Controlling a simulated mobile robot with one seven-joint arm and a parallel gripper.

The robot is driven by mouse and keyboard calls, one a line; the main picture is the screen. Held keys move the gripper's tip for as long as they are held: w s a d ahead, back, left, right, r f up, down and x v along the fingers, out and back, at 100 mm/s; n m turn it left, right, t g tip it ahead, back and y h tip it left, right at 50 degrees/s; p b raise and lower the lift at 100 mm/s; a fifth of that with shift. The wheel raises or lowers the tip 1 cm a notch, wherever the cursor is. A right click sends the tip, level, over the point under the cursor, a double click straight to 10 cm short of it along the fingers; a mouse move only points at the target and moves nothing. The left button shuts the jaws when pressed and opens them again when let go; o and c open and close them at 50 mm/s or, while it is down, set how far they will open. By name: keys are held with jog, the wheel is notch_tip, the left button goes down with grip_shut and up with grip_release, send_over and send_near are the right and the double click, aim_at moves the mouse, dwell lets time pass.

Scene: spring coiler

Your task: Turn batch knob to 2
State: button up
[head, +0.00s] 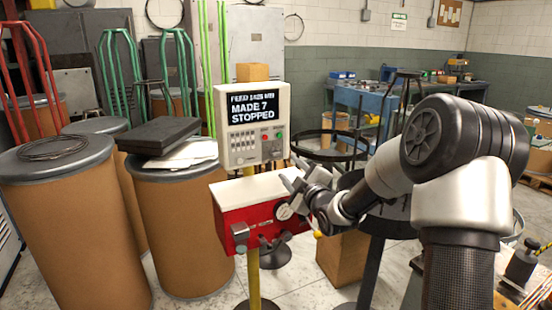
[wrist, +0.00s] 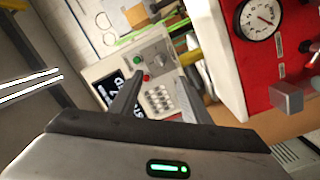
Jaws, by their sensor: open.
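The control panel (head: 243,98) is a pale box on a post, its screen (head: 255,107) reading MADE 7 and STOPPED. A grey knob (head: 276,149) sits at its lower right, below small red and green buttons. In the wrist view the panel appears tilted, with the knob (wrist: 156,60) between and beyond my fingers. The knob's markings and setting are too small to read. My gripper (head: 289,172) is open and empty, just below and right of the panel in the head view. In the wrist view its fingers (wrist: 158,88) stand apart, not visibly touching the knob.
A red machine box (head: 232,220) with a white top and a round gauge (wrist: 257,19) stands close below my gripper. Large brown drums (head: 75,225) fill the left. A cardboard box (head: 342,258) stands on the floor below my arm. A blue workbench (head: 365,102) is behind.

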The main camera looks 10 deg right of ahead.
aim_at(276, 155)
jog(key=x, duration=1.2)
jog(key=shift+w+a+b, duration=0.1)
jog(key=shift+w+b, duration=0.15)
jog(key=shift+b, duration=0.05)
jog(key=c, duration=1)
